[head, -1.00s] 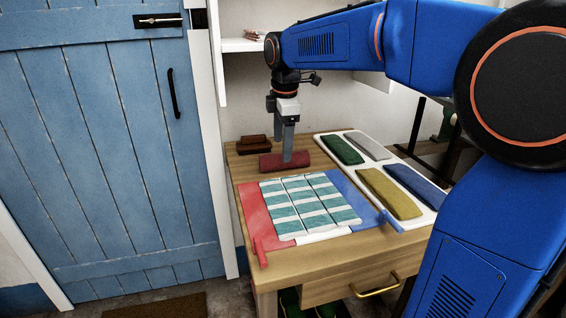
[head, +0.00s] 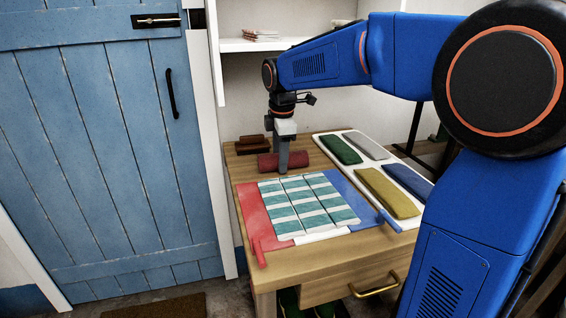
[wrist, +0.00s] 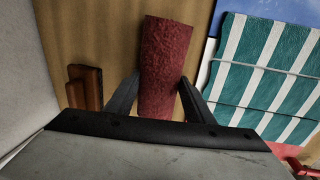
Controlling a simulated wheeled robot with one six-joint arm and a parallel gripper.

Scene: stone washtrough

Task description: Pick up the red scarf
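The red scarf (head: 267,162) is a dark red, rolled bundle with a rough texture, at the back left of the wooden table. It also shows in the wrist view (wrist: 166,50), running lengthwise between my two fingers. My gripper (head: 283,170) points straight down at the scarf, one finger showing in front of its near side. In the wrist view my gripper (wrist: 160,80) has a fingertip close against each long side of the scarf. I cannot tell whether the fingers press on it. The scarf's underside is hidden.
Brown blocks (head: 251,145) lie just behind and left of the scarf. A white tray (head: 360,172) with several folded cloths is to the right. A blue door (head: 100,150) stands left.

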